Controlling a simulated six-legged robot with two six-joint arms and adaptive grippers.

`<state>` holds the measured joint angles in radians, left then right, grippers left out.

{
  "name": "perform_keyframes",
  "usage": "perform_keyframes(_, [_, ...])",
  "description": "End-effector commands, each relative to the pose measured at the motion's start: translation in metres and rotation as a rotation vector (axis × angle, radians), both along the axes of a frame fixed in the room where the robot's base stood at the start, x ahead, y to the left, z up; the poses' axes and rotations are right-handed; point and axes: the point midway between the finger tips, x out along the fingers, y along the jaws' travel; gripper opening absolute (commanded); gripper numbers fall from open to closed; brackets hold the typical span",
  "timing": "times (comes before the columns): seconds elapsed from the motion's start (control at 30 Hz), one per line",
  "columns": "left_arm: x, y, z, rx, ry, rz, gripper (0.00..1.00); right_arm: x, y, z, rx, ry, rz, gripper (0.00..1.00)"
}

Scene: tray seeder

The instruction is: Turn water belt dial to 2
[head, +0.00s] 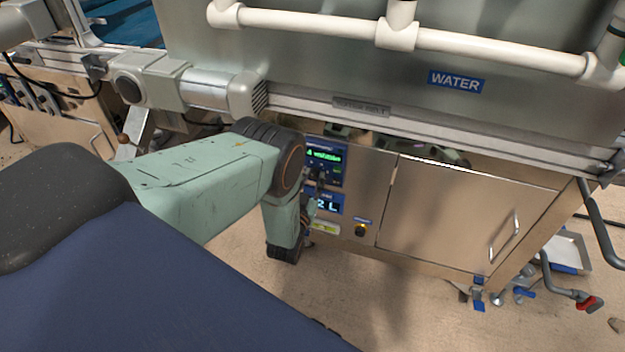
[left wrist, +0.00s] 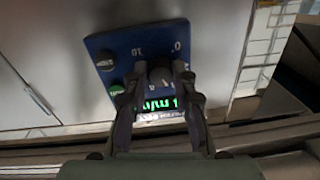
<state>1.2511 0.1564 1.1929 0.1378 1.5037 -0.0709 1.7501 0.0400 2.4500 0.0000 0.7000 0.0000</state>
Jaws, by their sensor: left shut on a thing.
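The blue dial panel (head: 342,178) is on the steel cabinet front below the WATER sign (head: 455,82), partly hidden by my left arm. It has a green-lit display (head: 323,156), whose number I cannot read surely. In the left wrist view the panel (left wrist: 108,48) appears turned over, with scale marks near its edge. The dark dial (left wrist: 160,78) is between the fingertips of my left gripper (left wrist: 158,72), which is shut on it. The fingers hide most of the dial, so its pointer setting cannot be told. In the head view my left gripper (head: 318,188) is at the panel.
A steel door (head: 450,215) with a handle is to the right. White pipes (head: 480,45) and a metal rail (head: 440,130) run above.

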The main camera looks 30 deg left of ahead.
Motion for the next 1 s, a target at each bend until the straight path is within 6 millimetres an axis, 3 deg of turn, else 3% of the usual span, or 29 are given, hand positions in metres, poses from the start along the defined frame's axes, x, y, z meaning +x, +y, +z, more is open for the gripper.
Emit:
perform_keyframes(0.37, [0.0002,-0.0003,-0.0006,-0.166,-0.036,0.000,0.00,0.0000,0.0000,-0.0011,0.000,0.000,0.000,0.47])
perform_keyframes(1.0, [0.0000,-0.0015,-0.0001,-0.708,-0.165,-0.002,0.00,0.0000,0.0000,-0.0036,0.000,0.000,0.000,0.47])
